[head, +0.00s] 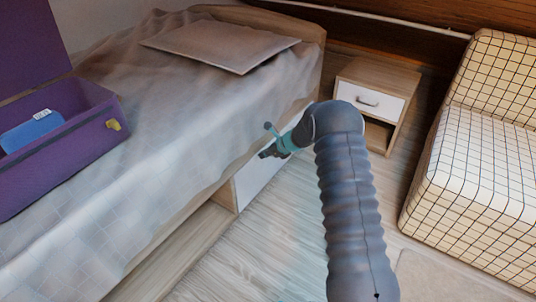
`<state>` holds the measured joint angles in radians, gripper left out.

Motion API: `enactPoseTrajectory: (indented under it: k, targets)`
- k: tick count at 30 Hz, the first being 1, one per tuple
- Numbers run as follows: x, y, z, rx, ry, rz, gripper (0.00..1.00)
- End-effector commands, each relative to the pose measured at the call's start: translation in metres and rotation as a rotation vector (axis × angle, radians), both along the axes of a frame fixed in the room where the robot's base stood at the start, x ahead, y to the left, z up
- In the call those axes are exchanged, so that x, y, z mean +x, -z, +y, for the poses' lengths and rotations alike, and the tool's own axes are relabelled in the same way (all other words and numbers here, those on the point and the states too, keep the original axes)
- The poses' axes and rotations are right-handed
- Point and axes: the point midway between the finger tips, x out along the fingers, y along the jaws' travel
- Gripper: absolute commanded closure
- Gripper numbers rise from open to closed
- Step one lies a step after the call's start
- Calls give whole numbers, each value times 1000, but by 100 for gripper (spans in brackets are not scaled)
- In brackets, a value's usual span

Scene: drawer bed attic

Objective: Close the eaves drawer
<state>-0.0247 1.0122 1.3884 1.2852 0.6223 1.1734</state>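No label marks the eaves drawer, so I cannot tell for sure which drawer it is. Under the bed (160,95), a white drawer front (258,180) shows to the right of a wooden upright, partly covered by the hanging bedspread. Left of the upright is an open, wood-floored space (172,255); I cannot tell whether it is a niche or a pulled-out drawer. My gripper (266,148), teal and black, is above and in front of the white front, pointing left towards the bed side. It holds nothing visible; its fingers are too small to read as open or shut.
A bedside cabinet (375,96) with a white drawer, seemingly shut, stands beyond my arm. A checked sofa (480,175) bounds the right side. An open purple box (75,140) with a blue item (32,130) lies on the bed. Bare floor (265,245) lies between bed and sofa.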

Motion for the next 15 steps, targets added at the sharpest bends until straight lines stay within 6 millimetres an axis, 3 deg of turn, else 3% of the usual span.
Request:
enactPoseTrajectory:
  k: [15]
  targets:
    - [3, -4, 17, 4, -10, -12, 100]
